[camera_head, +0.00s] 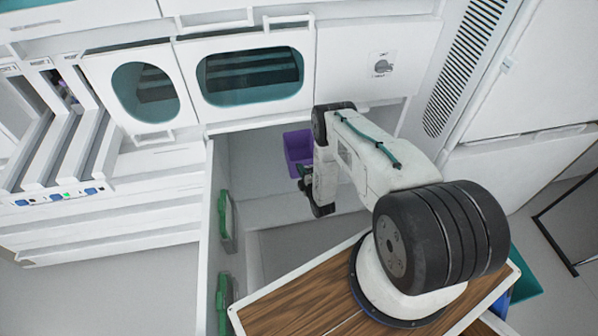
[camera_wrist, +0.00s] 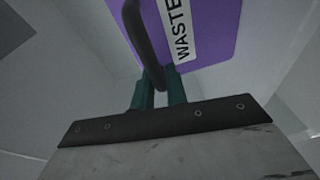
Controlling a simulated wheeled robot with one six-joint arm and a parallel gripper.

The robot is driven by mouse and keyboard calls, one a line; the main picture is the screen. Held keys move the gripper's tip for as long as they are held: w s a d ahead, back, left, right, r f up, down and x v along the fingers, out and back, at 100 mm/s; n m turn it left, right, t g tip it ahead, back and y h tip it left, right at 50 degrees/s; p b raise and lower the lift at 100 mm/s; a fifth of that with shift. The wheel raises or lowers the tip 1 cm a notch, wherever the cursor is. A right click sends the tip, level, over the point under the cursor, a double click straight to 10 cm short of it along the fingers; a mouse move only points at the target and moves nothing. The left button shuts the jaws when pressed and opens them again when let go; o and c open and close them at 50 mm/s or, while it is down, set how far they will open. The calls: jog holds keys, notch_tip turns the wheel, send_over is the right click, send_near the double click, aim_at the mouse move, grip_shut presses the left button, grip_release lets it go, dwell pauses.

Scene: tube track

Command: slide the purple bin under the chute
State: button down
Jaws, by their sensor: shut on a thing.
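The purple bin (camera_head: 299,146) stands in the recess under the cabinet fronts, partly hidden by my arm in the head view. In the wrist view the purple bin (camera_wrist: 217,28) fills the upper middle and carries a white label reading "WASTE". My gripper (camera_wrist: 160,92) has teal fingers shut on the dark curved handle (camera_wrist: 145,42) at the bin's front. In the head view my gripper (camera_head: 306,178) is at the bin's near side, with its fingertips hard to make out. I cannot tell which part is the chute.
Cabinet doors with oval windows (camera_head: 252,76) hang above the recess. A white panel with green handles (camera_head: 226,215) stands left of the recess. A wood-topped surface (camera_head: 300,305) lies under my arm's base. A vented white cabinet (camera_head: 470,60) is at right. Pale floor shows around the bin.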

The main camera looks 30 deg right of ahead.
jog(key=shift+s+d, duration=0.15)
jog(key=shift+d, duration=0.15)
jog(key=shift+s+d, duration=0.35)
jog(key=shift+d, duration=0.5)
jog(key=shift+s+d, duration=0.35)
jog(key=shift+d, duration=0.5)
jog(key=shift+s+d, duration=0.25)
jog(key=shift+d, duration=0.35)
jog(key=shift+s+d, duration=0.3)
jog(key=shift+d, duration=0.3)
jog(key=shift+s+d, duration=0.25)
jog(key=shift+d, duration=0.55)
jog(key=shift+s+d, duration=0.25)
jog(key=shift+d, duration=0.2)
jog(key=c, duration=1.3)
grip_release()
